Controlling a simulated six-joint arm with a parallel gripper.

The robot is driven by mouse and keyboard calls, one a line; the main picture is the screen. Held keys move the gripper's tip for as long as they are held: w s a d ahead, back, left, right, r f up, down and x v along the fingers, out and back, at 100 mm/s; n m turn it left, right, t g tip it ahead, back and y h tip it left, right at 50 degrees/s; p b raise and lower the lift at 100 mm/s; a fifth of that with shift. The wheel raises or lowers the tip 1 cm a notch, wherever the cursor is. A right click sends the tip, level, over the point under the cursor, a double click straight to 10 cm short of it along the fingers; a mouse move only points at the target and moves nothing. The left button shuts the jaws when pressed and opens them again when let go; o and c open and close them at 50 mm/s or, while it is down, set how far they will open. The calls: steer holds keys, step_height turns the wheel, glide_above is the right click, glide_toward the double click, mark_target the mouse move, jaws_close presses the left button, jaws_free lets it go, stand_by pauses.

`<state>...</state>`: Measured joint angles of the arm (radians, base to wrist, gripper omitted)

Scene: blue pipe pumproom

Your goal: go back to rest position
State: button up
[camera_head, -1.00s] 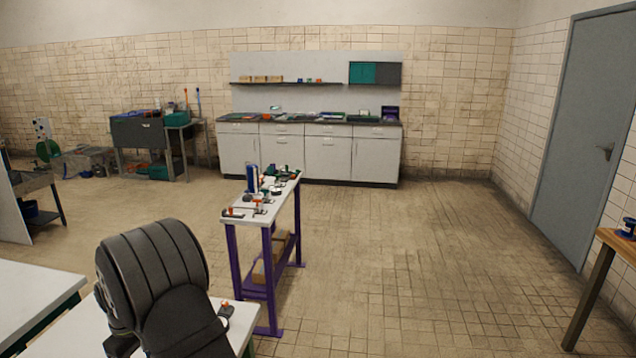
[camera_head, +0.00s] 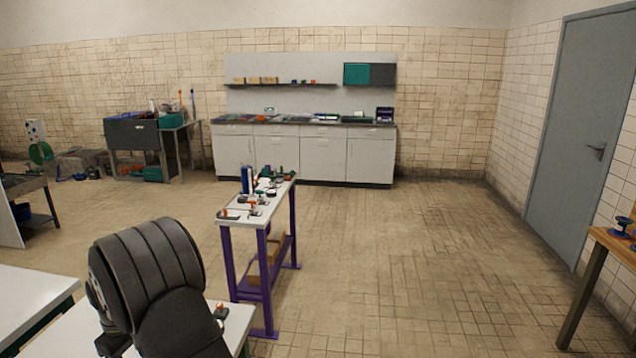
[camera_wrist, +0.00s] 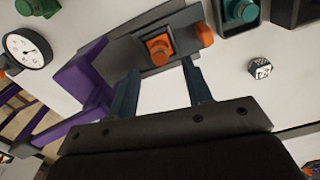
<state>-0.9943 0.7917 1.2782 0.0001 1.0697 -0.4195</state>
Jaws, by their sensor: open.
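My gripper (camera_wrist: 160,88) shows in the wrist view with its two dark fingers spread apart and nothing between them. Beyond the fingertips is an orange knob (camera_wrist: 160,47) on a dark grey block, over a white surface; I cannot tell how far below the fingers it is. In the head view a dark ribbed part of my arm fills the lower left, and the gripper itself is not visible there.
The wrist view shows a gauge (camera_wrist: 28,49), a purple bracket (camera_wrist: 88,78) and a small die (camera_wrist: 260,68). The head view shows a narrow purple-legged table (camera_head: 235,213) with small parts, a wooden table (camera_head: 612,243) at right, cabinets (camera_head: 320,158) behind, and clear floor right of centre.

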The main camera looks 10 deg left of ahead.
step_height(320, 180, up, 7)
step_height(320, 180, down, 11)
steer(key=shift+f, duration=0.15)
step_height(320, 180, up, 4)
steer(key=shift+f, duration=0.25)
steer(key=w+d+r, duration=0.5)
steer(key=d+r, duration=0.2)
steer(key=d, duration=0.4)
steer(key=d+f, duration=0.2)
steer(key=d, duration=1.1)
steer(key=s+a+f, duration=0.1)
steer(key=a+f, duration=0.1)
steer(key=a, duration=0.1)
steer(key=s+a+f, duration=0.1)
steer(key=a+f, duration=0.1)
steer(key=a, duration=0.2)
steer(key=s+a+f, duration=0.2)
steer(key=a, duration=0.1)
steer(key=shift+a+f, duration=0.15)
steer(key=shift+f, duration=0.25)
steer(key=shift+s+a+f, duration=0.1)
steer(key=shift+a+f, duration=0.1)
steer(key=shift+f, duration=0.35)
steer(key=shift+s+a+f, duration=0.1)
steer(key=shift+a+f, duration=0.1)
steer(key=shift+f, duration=0.3)
steer(key=shift+w+f, duration=0.1)
steer(key=shift+f, duration=0.65)
